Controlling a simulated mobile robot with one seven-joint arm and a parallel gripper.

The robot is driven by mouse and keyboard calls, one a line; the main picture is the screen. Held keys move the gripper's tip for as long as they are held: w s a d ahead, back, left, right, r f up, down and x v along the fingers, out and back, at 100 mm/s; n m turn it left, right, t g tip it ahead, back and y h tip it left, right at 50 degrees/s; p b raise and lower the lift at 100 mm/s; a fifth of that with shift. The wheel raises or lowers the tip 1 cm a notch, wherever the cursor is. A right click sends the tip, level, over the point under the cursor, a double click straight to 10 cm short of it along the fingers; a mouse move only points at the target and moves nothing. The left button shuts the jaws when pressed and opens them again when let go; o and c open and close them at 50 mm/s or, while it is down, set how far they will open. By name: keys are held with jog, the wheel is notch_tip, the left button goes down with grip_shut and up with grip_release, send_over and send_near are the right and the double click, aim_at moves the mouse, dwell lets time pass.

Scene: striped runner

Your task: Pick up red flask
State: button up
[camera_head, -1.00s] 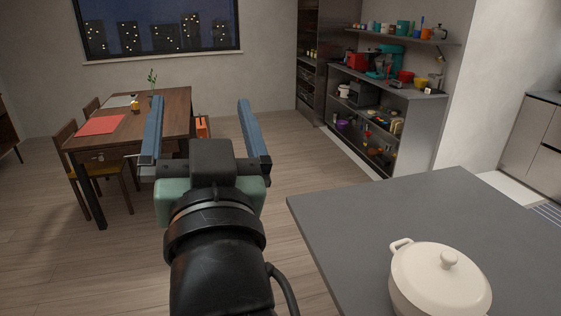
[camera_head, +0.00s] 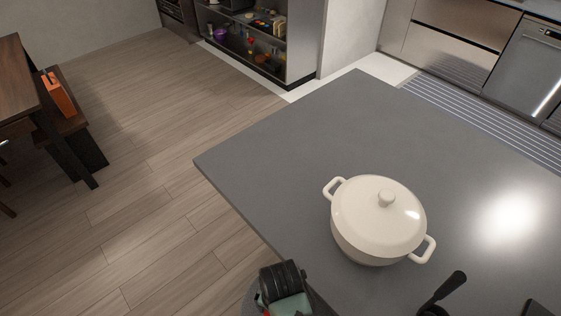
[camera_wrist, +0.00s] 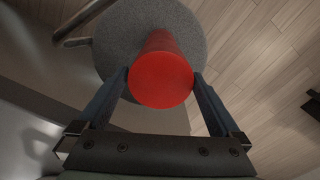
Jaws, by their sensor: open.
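The red flask (camera_wrist: 160,82) stands on a round grey seat (camera_wrist: 112,45), seen from above in the wrist view. My gripper (camera_wrist: 160,77) is open, with one finger on either side of the flask. Whether the fingers touch it, I cannot tell. The flask's lower body is foreshortened behind its round red top. In the head view only part of my wrist shows at the bottom edge, with a small bit of red beside it; the fingers are hidden there.
A grey counter (camera_head: 290,140) stands close by, with a cream lidded pot (camera_head: 375,215) and a black-handled pan (camera_head: 440,295) on it. A bench with an orange object (camera_head: 58,95) is at the left. The wooden floor between is clear.

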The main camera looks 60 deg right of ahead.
notch_tip(320, 180, down, 8)
dwell(0.5)
jog(key=shift+w+r, duration=0.1)
jog(key=shift+r, duration=0.05)
grip_shut()
